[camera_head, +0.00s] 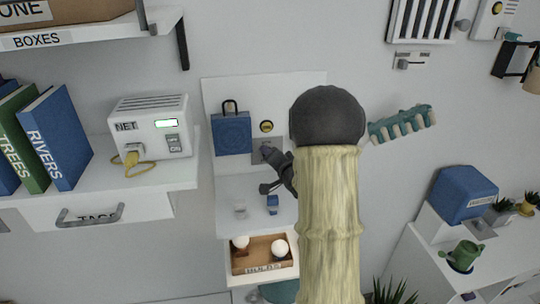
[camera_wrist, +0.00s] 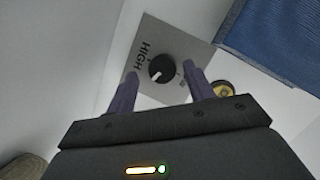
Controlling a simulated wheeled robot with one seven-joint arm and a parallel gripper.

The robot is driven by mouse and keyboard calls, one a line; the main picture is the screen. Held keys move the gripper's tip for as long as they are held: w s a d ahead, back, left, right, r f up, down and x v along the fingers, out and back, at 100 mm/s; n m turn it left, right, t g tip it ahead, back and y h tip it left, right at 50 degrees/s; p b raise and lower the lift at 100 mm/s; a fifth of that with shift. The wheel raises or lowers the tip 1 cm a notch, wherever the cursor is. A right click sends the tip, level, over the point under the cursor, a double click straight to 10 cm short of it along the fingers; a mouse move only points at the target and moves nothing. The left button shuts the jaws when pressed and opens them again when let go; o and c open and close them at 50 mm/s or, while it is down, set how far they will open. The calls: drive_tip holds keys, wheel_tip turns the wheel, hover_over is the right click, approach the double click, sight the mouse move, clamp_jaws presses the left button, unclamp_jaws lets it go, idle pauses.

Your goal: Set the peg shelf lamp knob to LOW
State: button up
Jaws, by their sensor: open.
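The lamp knob (camera_wrist: 162,69) is black and round, on a grey plate (camera_wrist: 152,37) in the wrist view. Its white pointer mark is turned toward the lower left of that view. The word HIGH is readable left of the knob; another label on the right is partly hidden by a finger. My gripper (camera_wrist: 160,84) is open, its two fingers on either side of the knob, with gaps visible. In the head view, my gripper (camera_head: 272,168) is at the grey plate (camera_head: 262,145) on the peg shelf's back panel (camera_head: 262,92), and the knob is hidden.
A blue bag (camera_head: 231,134) hangs left of the plate, and a yellow round fitting (camera_head: 267,127) sits above it. Small items, including a blue one (camera_head: 272,203), stand on the shelf below. A NET box (camera_head: 150,127) stands left.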

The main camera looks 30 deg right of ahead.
drive_tip(key=shift+a, duration=0.25)
drive_tip(key=shift+w, duration=0.1)
drive_tip(key=c, duration=1)
drive_tip(key=shift+w+a+n+b, duration=0.1)
drive_tip(key=shift+n+b, duration=0.5)
drive_tip(key=shift+b, duration=0.25)
drive_tip(key=shift+a+n+b, duration=0.2)
drive_tip(key=shift+n+b, duration=0.1)
drive_tip(key=shift+b, duration=0.05)
drive_tip(key=shift+d+r+n+g+h, duration=0.15)
drive_tip(key=shift+n+g+h, duration=0.15)
drive_tip(key=shift+h, duration=0.2)
drive_tip(key=shift+d, duration=0.1)
drive_tip(key=o, duration=1)
